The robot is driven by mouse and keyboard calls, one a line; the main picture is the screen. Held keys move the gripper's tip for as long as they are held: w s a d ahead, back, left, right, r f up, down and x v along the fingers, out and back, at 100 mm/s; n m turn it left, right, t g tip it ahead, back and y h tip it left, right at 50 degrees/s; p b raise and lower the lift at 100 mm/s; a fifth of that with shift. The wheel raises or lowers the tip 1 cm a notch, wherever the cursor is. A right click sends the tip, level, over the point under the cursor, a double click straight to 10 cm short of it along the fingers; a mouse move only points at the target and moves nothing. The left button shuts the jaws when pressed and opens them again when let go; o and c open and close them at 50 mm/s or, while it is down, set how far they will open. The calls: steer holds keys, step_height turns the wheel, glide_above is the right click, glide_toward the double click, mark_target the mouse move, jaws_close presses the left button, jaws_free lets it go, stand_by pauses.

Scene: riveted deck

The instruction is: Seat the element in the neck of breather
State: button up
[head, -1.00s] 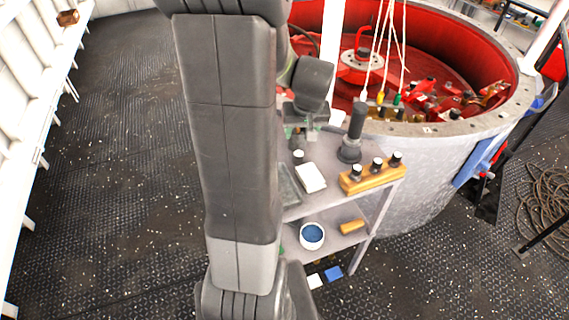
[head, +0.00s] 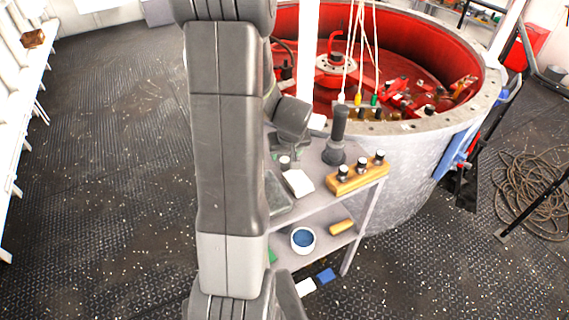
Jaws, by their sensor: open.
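A dark upright cylinder with a wide foot (head: 335,140) stands on the top shelf of a small grey stand. A wooden block (head: 357,180) right of it holds several small dark pieces with pale tops. A small pale-topped piece (head: 284,162) stands near the shelf's left side. I cannot tell which of these is the element or the breather. My gripper (head: 284,148) is above the left part of the top shelf, partly hidden by my arm; it looks open, and I see nothing held in it.
A white box (head: 298,182) lies on the top shelf. The lower shelf holds a white bowl with blue inside (head: 303,240) and a yellow-brown piece (head: 342,227). A large round tub with red inside (head: 440,135) stands behind. Coiled rope (head: 535,190) lies right. The floor at left is clear.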

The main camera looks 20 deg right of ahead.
mark_target(285, 160)
steer(key=shift+p+x, duration=0.6)
steer(key=shift+x, duration=2.05)
steer(key=shift+w+d+r, duration=0.1)
steer(key=shift+c, duration=0.2)
steer(key=c, duration=1.1)
